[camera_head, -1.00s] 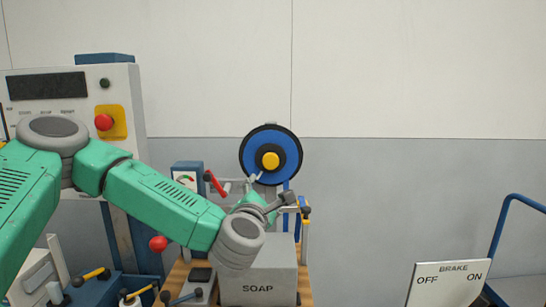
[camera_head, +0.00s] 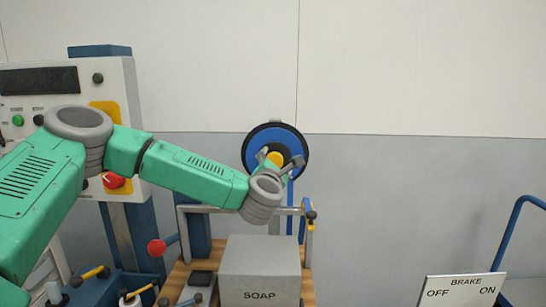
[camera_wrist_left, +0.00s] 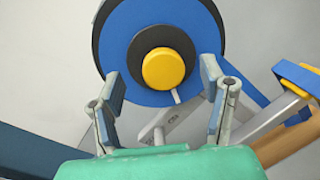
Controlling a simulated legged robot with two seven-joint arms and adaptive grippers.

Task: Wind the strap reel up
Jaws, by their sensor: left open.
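The strap reel (camera_head: 258,142) is a blue disc with a black rim and a yellow hub, mounted upright on a blue post against the wall. The yellow hub (camera_wrist_left: 163,69) shows clearly in the left wrist view, set on a black ring in the blue face (camera_wrist_left: 123,32). My left gripper (camera_head: 281,158) is in front of the reel and overlaps its lower right part in the head view. In the left wrist view its two fingers (camera_wrist_left: 162,85) are spread, one on each side below the hub, with nothing between them. My right gripper is not seen.
A grey box marked SOAP (camera_head: 260,268) stands on the wooden bench below my left forearm. A control panel (camera_head: 45,85) is at the left. A brake sign (camera_head: 460,291) and a blue rail (camera_head: 508,235) are at the right.

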